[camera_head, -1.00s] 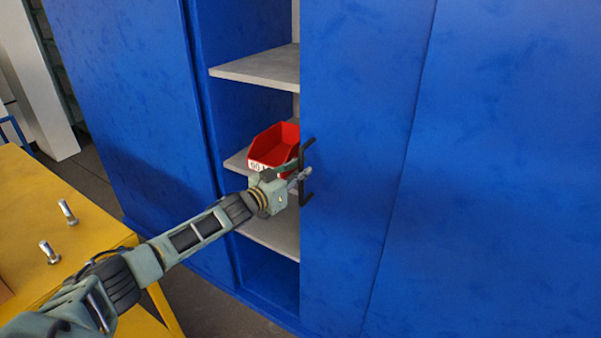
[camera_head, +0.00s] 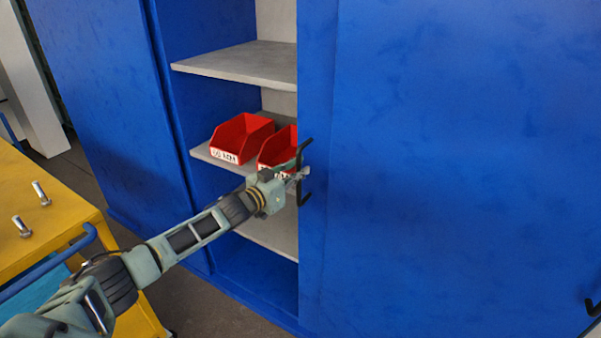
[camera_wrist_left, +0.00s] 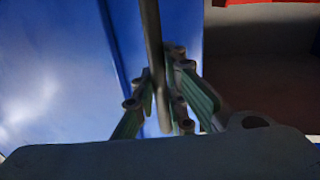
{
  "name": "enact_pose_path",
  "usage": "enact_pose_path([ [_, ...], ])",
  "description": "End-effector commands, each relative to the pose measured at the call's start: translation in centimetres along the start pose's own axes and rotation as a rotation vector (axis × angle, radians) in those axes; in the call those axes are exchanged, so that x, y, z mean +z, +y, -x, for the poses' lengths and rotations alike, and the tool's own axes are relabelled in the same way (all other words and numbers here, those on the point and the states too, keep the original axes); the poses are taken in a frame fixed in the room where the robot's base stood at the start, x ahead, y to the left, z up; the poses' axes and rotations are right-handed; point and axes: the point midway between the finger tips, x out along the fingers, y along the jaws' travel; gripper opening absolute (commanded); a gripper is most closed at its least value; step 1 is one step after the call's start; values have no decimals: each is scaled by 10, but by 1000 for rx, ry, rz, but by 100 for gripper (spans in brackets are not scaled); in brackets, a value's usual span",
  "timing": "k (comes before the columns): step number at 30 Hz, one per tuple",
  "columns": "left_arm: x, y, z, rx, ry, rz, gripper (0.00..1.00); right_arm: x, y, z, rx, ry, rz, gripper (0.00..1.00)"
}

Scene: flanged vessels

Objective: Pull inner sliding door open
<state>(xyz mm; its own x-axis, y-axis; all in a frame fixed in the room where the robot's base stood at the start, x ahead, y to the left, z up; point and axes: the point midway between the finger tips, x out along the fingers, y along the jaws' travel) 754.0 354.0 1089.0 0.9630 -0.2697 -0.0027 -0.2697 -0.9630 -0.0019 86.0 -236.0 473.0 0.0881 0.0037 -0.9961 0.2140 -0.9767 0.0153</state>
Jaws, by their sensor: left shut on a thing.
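The inner sliding door (camera_head: 318,240) is a blue panel of the cabinet, with a black bar handle (camera_head: 305,150) near its left edge. The handle also shows as a dark bar in the left wrist view (camera_wrist_left: 154,50). My left gripper (camera_head: 299,176) is shut on the handle, and its fingers (camera_wrist_left: 162,95) stand on both sides of the bar in the wrist view. The cabinet is partly open left of the door edge, showing grey shelves (camera_head: 240,62). My right gripper is not in view.
Two red bins (camera_head: 240,138) (camera_head: 278,147) sit on the middle shelf, the right one partly hidden by the door and my gripper. A yellow table (camera_head: 50,215) with two bolts stands at the left. Another blue door (camera_head: 470,150) with a black handle (camera_head: 593,307) is at the right.

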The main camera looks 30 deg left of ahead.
Motion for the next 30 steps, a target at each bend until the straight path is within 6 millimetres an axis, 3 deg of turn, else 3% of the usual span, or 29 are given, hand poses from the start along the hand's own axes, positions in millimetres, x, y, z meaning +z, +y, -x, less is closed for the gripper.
enact_pose_path([
  [7, 0, 0, 0, 1, 2, -1, 0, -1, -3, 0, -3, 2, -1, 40],
  [8, 0, 0, 0, 1, 2, 0, 14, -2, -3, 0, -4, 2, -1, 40],
  [14, 0, 0, 0, 1, 2, 0, 31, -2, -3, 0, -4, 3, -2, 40],
  [24, 0, 0, 1, 1, 2, 1, 31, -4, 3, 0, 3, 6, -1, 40],
  [30, 2, 0, 19, 2, -1, 2, 31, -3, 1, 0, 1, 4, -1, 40],
])
